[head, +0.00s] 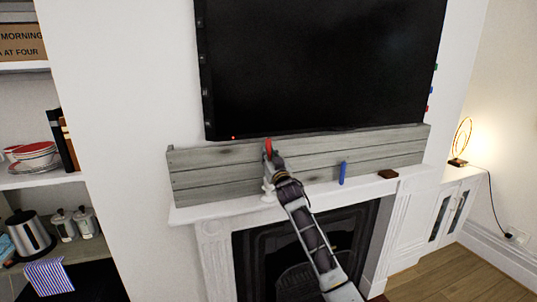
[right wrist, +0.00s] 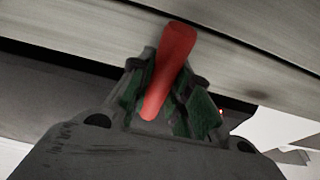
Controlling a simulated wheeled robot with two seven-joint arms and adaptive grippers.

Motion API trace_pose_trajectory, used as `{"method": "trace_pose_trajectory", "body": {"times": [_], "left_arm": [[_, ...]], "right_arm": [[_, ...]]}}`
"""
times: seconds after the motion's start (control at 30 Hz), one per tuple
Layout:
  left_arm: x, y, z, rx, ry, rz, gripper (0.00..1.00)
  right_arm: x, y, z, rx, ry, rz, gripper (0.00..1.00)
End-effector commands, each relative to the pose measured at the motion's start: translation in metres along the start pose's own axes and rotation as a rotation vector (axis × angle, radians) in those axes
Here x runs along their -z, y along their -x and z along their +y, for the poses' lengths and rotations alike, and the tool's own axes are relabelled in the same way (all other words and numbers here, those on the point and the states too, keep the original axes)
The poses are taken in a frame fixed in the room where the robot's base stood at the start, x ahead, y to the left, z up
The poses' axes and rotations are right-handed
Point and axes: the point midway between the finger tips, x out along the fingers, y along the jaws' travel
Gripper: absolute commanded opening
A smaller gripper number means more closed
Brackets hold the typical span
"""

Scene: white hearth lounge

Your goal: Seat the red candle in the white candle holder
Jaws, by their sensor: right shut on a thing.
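The red candle (head: 267,146) is between the fingers of my right gripper (head: 272,157), above the mantel shelf. In the right wrist view the red candle (right wrist: 172,68) stands up between the green-padded fingers, with its upper end sticking out past them. A white candle holder (head: 268,188) stands on the mantel just below my right gripper, partly hidden by my arm. My left gripper is not in view.
A blue candle-like stick (head: 342,173) stands on the white mantel (head: 310,188) to the right, with a small brown block (head: 388,174) beyond it. A grey plank board (head: 215,171) backs the mantel. A television (head: 320,65) hangs above, and the fireplace (head: 300,245) is below.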

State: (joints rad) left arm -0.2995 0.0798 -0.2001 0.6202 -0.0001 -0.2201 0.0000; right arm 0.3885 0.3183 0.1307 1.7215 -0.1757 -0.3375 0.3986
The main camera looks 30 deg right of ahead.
Motion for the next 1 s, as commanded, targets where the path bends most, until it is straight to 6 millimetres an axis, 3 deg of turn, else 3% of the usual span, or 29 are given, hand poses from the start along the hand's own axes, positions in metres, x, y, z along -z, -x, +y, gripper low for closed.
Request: {"method": "trace_pose_trajectory", "body": {"times": [0.5,1.0], "left_arm": [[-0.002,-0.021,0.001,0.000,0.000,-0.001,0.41],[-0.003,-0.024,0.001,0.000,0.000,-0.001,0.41]], "right_arm": [[-0.032,0.009,0.000,-0.001,-0.001,-0.001,0.00],[-0.038,0.010,0.000,-0.001,0.000,0.000,0.00]]}}
